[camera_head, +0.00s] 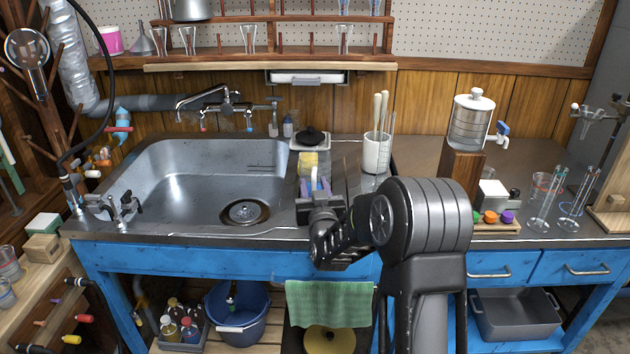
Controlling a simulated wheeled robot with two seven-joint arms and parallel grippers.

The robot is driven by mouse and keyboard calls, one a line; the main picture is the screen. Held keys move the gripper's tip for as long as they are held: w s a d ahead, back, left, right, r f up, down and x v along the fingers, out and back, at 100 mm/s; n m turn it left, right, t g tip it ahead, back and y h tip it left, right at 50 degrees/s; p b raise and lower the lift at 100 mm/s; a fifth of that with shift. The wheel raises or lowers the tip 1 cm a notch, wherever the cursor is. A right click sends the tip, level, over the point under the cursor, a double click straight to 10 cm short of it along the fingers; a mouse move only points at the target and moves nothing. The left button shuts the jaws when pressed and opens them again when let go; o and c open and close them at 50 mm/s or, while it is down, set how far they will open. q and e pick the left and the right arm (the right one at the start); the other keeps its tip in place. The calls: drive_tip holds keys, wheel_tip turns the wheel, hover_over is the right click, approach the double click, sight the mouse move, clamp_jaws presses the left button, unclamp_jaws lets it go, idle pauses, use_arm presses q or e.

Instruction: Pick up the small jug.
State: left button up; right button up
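My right arm comes up from below, and its gripper (320,190) is over the counter just right of the sink. Whether its fingers are open or shut is too small to tell. Purple and blue shapes show at its tips; I cannot tell whether it touches them. My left gripper is out of view. I cannot clearly pick out a small jug. A white pot (376,153) with rods and sticks in it stands behind and right of the gripper. A small clear beaker (541,184) is at the right, and part of the counter is hidden behind my arm.
The metal sink (180,190) is left of the gripper. A yellow sponge (309,162) and a black-lidded dish (310,139) lie beyond it. A water dispenser (470,122) stands on a wooden block (459,165) at the right. Thin glassware (572,203) stands at the far right.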

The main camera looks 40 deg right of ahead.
drive_tip(key=shift+w+d, duration=0.1)
drive_tip(key=shift+w, duration=0.1)
drive_tip(key=shift+c, duration=0.3)
clamp_jaws()
idle(0.3)
idle(0.9)
